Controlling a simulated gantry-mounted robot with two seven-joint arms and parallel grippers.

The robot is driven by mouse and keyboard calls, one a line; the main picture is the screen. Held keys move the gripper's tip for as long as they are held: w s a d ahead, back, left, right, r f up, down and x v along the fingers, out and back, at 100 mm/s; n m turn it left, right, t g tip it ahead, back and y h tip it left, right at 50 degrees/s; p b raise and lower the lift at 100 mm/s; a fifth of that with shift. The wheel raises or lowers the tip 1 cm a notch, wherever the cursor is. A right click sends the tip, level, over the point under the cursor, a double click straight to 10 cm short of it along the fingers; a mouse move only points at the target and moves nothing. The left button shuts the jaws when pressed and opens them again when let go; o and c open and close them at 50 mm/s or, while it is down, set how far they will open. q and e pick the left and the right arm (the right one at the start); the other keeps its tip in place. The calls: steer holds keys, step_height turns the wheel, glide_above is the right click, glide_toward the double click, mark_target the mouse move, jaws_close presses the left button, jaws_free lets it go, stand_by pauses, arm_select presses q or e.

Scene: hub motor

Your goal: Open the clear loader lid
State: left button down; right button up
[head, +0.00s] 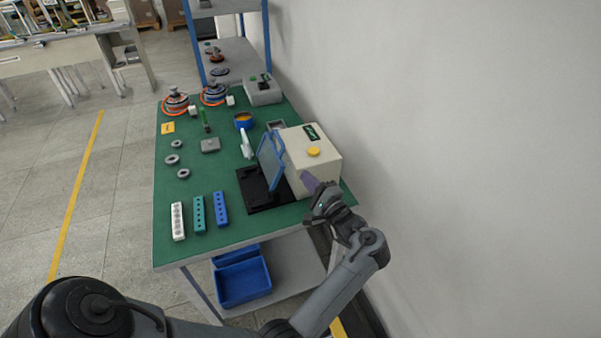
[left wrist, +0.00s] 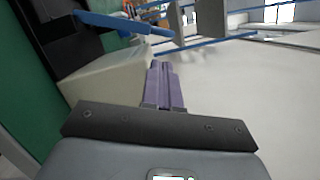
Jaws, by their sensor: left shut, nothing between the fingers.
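The clear lid (head: 271,160) has a blue frame and stands steeply upright, at the left side of the cream loader box (head: 316,160), over a black base (head: 254,190). Its blue edge also shows in the left wrist view (left wrist: 125,24). My left gripper (head: 308,181), with purple fingers, is shut and empty beside the front of the cream box, to the right of the lid and apart from it. Its closed fingers show in the left wrist view (left wrist: 163,75), with the cream box (left wrist: 105,72) at their left. My right gripper is not in view.
The green table (head: 170,255) holds a white, a teal and a blue block (head: 221,209) with holes at the front left. Several motor parts stand at the back. A white wall (head: 450,150) is close on the right. Blue bins (head: 243,282) sit below the table.

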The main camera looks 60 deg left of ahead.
arm_select(q)
steer(key=a+r+b, duration=0.1)
steer(key=a, duration=0.8)
steer(key=shift+w, duration=0.15)
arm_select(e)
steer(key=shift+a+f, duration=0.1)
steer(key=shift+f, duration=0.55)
